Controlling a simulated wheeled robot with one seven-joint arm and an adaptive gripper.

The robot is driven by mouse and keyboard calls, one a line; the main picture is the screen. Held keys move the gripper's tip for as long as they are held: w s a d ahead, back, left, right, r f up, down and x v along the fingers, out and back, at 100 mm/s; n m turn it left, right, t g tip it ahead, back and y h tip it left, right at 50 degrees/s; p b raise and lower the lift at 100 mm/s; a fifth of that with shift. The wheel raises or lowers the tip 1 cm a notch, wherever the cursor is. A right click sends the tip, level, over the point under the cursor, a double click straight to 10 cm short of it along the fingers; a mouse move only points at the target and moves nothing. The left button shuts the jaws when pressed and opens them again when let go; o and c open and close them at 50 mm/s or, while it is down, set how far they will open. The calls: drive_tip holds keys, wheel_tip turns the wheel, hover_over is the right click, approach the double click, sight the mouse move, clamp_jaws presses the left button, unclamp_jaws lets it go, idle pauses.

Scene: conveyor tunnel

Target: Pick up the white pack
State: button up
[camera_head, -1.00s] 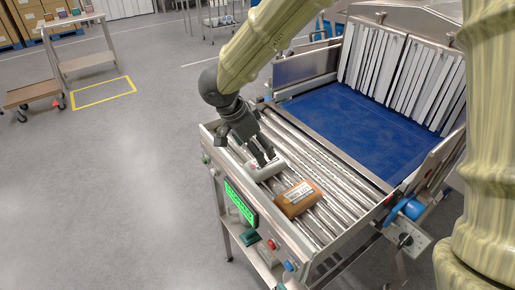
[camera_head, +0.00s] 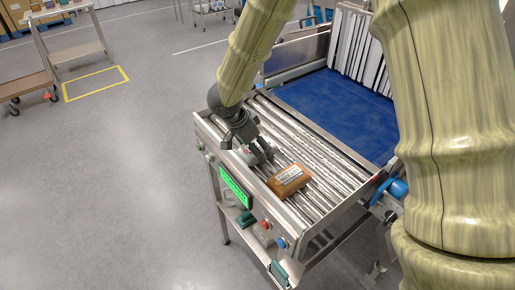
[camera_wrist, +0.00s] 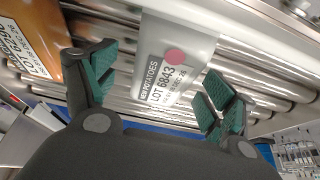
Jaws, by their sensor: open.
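The white pack (camera_wrist: 178,50) lies on the rollers and shows in the wrist view with a "New Potatoes" label and a round pink mark. In the head view it (camera_head: 243,154) is mostly hidden by my gripper. My gripper (camera_wrist: 158,88) is open in the wrist view, with one green-padded finger on each side of the pack's near end. I cannot tell whether the fingers touch it. In the head view my gripper (camera_head: 258,154) points down at the pack.
A brown pack (camera_head: 289,180) with a white label lies on the rollers (camera_head: 322,166) just right of my gripper. A blue belt (camera_head: 335,112) lies behind, below white strip curtains (camera_head: 358,48). A green display (camera_head: 236,190) is on the conveyor's front side.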

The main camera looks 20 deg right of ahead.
drive_tip(key=shift+w+d+f, duration=0.2)
drive_tip(key=shift+w+f, duration=0.1)
drive_tip(key=shift+f, duration=0.3)
drive_tip(key=shift+w+d+f, duration=0.15)
drive_tip(key=shift+w+f, duration=0.1)
drive_tip(key=shift+f, duration=0.3)
drive_tip(key=shift+s+r, duration=0.15)
drive_tip(key=shift+s, duration=0.15)
drive_tip(key=shift+c, duration=0.4)
drive_tip(key=shift+w, duration=0.15)
drive_tip(key=c, duration=1.3)
drive_tip(key=shift+r, duration=0.1)
wheel_tip(320, 180, up, 10)
drive_tip(key=shift+f+b, duration=0.1)
drive_tip(key=shift+b, duration=0.95)
